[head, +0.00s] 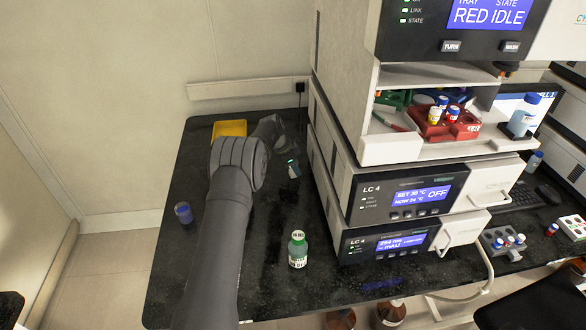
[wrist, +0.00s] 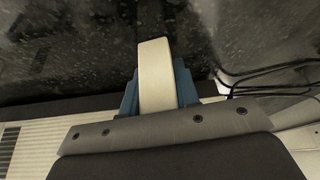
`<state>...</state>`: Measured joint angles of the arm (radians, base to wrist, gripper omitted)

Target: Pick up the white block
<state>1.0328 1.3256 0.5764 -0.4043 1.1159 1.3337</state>
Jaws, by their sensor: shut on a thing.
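The white block (wrist: 154,62) is a long, cream-white piece in the wrist view. It stands between the two blue fingers of my gripper (wrist: 158,90), which is shut on it. The block reaches out past the fingertips over the dark speckled bench top. In the head view the end of my arm is near the back of the bench, beside the instrument stack. I cannot make out the block there.
A yellow tray (head: 230,128) lies at the back of the black bench (head: 185,270). A blue cup (head: 184,213) is at left. Black cables (wrist: 265,88) run at right in the wrist view.

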